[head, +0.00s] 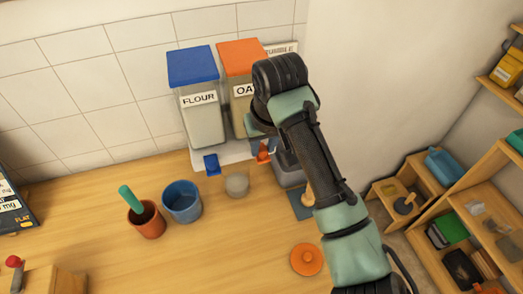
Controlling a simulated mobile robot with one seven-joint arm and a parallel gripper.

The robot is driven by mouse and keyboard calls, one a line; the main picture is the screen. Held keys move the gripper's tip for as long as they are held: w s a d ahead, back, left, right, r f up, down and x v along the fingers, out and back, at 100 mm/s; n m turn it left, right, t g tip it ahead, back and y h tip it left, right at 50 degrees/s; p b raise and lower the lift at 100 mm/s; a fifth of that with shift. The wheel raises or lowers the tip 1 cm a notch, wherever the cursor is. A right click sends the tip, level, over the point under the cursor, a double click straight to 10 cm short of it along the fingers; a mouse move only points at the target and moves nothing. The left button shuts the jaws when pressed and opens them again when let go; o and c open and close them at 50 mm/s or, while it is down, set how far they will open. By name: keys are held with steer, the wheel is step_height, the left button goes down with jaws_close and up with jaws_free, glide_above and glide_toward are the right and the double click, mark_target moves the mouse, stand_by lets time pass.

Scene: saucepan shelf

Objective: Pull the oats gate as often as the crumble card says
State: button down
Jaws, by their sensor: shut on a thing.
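The oats dispenser (240,60) has an orange lid and a label partly covered by my arm. Its orange gate (263,155) shows at the bottom. My gripper (264,143) is at this gate and shut on it; my arm hides most of the fingers. The crumble card (285,48) is on the wall behind, mostly hidden by my arm, with only part of its heading showing; its count cannot be read. A dark grey container (288,172) stands below the oats dispenser, partly hidden.
The flour dispenser (200,115), with a blue lid and blue gate (211,164), stands just left. A blue pot (182,201), a terracotta pot (148,222) with a green-handled tool, a grey cup (237,184) and an orange lid (307,259) are on the wooden counter (225,245). Shelves (460,205) stand right.

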steer(key=shift+s+d+p, duration=0.2)
steer(key=shift+s+p, duration=0.05)
steer(key=shift+s, duration=0.4)
steer(key=shift+s+d+p, duration=0.2)
steer(key=shift+s, duration=0.55)
steer(key=shift+w+a+p, duration=0.15)
steer(key=shift+w+a, duration=0.05)
steer(key=shift+w, duration=0.4)
steer(key=shift+w+a+p, duration=0.15)
steer(key=shift+w, duration=0.45)
steer(key=shift+w+a, duration=0.1)
steer(key=shift+w, duration=0.1)
steer(key=c, duration=0.6)
jaws_free()
steer(key=shift+o, duration=0.2)
